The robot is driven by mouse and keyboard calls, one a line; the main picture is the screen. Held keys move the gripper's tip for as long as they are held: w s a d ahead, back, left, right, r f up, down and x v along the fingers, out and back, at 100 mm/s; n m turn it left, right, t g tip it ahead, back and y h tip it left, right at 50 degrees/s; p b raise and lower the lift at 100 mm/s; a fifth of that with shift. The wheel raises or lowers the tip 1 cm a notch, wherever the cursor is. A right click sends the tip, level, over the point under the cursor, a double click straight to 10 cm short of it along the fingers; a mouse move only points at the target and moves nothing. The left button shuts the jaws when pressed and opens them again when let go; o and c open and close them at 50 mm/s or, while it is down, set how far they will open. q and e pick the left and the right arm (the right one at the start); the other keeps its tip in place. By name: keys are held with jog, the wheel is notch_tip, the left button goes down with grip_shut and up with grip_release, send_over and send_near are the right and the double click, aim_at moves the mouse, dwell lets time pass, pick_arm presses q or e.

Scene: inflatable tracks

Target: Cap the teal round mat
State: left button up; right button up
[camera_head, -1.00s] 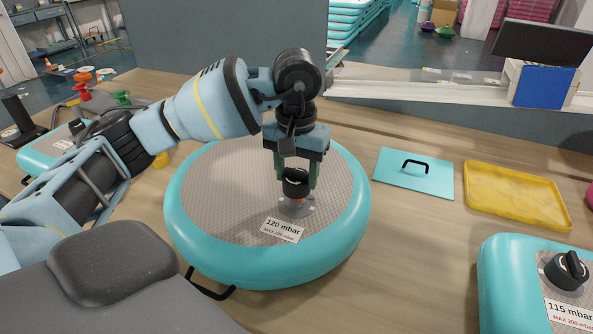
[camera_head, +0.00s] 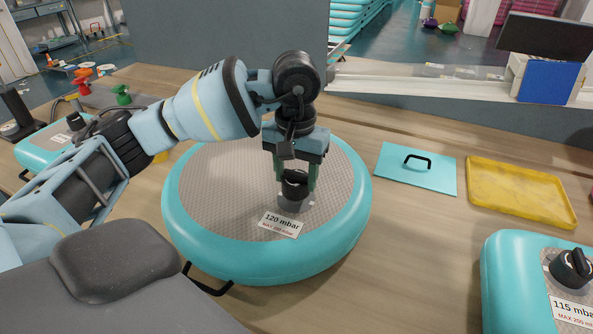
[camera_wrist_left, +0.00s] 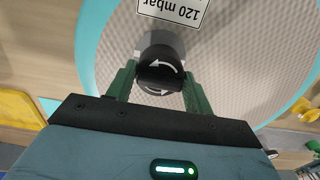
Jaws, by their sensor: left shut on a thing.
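The teal round mat (camera_head: 190,225) lies on the wooden bench with a grey textured top and a label reading 120 mbar (camera_head: 281,224). My left gripper (camera_head: 296,182) points down over the mat and is shut on a black cap (camera_head: 295,186). The cap sits at the mat's grey valve (camera_head: 296,203), behind the label. In the left wrist view the cap (camera_wrist_left: 160,72), with white curved arrows, is between the green fingers. Whether the cap is fully seated cannot be told. My right gripper is not in view.
A teal board with a black handle (camera_head: 415,178) and a yellow tray (camera_head: 520,192) lie to the right. Another teal mat (camera_head: 505,270), labelled 115 mbar, carries a black cap at the right front. Orange and green pieces stand at the back left.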

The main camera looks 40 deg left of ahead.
pick_arm(q)
jog(key=shift+f, duration=0.5)
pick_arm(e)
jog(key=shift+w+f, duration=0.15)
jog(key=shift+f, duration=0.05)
pick_arm(q)
jog(key=shift+f+b, duration=0.45)
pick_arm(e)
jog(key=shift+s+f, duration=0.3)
pick_arm(q)
jog(key=shift+f, duration=0.15)
jog(key=n, duration=0.3)
jog(key=shift+p, duration=0.35)
jog(key=shift+n, duration=1.1)
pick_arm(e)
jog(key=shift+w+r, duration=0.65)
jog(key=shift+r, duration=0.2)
pick_arm(q)
jog(key=shift+p, duration=0.3)
